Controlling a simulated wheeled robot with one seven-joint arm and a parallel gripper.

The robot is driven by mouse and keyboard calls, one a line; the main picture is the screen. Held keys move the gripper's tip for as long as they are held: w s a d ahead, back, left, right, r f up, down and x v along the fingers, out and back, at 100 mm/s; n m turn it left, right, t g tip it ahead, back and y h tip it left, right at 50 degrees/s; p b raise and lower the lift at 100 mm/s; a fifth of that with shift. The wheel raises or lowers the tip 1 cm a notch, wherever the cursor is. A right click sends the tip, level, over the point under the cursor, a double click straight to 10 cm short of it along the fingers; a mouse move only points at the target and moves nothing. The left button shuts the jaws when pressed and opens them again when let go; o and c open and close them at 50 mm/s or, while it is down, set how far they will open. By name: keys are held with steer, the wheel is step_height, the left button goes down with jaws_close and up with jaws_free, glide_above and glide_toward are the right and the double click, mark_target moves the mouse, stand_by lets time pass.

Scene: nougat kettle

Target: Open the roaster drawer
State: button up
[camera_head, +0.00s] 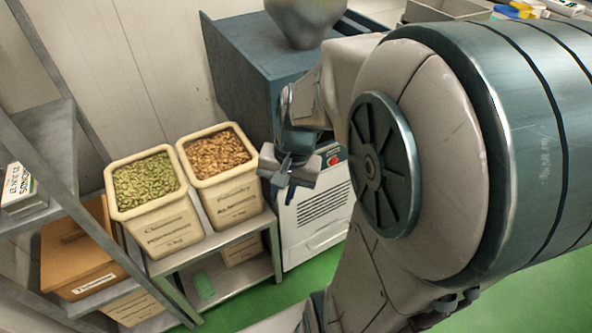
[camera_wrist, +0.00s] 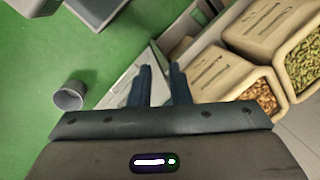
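The teal cabinet-like machine (camera_head: 245,85) stands behind my gripper in the head view. A white front with dark vent slots and a red button (camera_head: 322,212) shows below it, and I take this to be the roaster. I cannot make out a drawer or its handle; my gripper and arm cover part of the front. My gripper (camera_head: 285,178) is in front of the machine, near its upper left part. In the wrist view its two dark fingers (camera_wrist: 161,68) are a little apart, with nothing clearly between them. A pale panel (camera_wrist: 122,88) lies beyond them; contact is unclear.
Two bins, one of green nuts (camera_head: 150,220) and one of brown nuts (camera_head: 222,185), stand on a metal bench left of my gripper. A metal shelf (camera_head: 45,150) is far left. A grey bin (camera_wrist: 69,96) stands on open green floor (camera_wrist: 45,50).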

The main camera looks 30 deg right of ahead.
steer(key=w+d+f+m+y+b, duration=0.35)
steer(key=f+m, duration=0.25)
steer(key=f, duration=0.3)
steer(key=w+d+f+m+y+b, duration=0.25)
steer(key=f+m+b, duration=0.2)
steer(key=f, duration=0.45)
steer(key=m+t+h+b, duration=0.7)
steer(key=m+t+b, duration=0.85)
steer(key=m, duration=1.95)
glide_toward(332, 238)
steer(key=shift+m, duration=0.25)
steer(key=w+b, duration=0.1)
steer(key=w, duration=0.2)
steer(key=w+f+b, duration=0.1)
steer(key=w, duration=0.2)
steer(key=w+f+b, duration=0.1)
steer(key=w+b, duration=0.1)
steer(key=w, duration=0.1)
steer(key=shift+w+a+f, duration=0.25)
steer(key=shift+w, duration=0.15)
jaws_close()
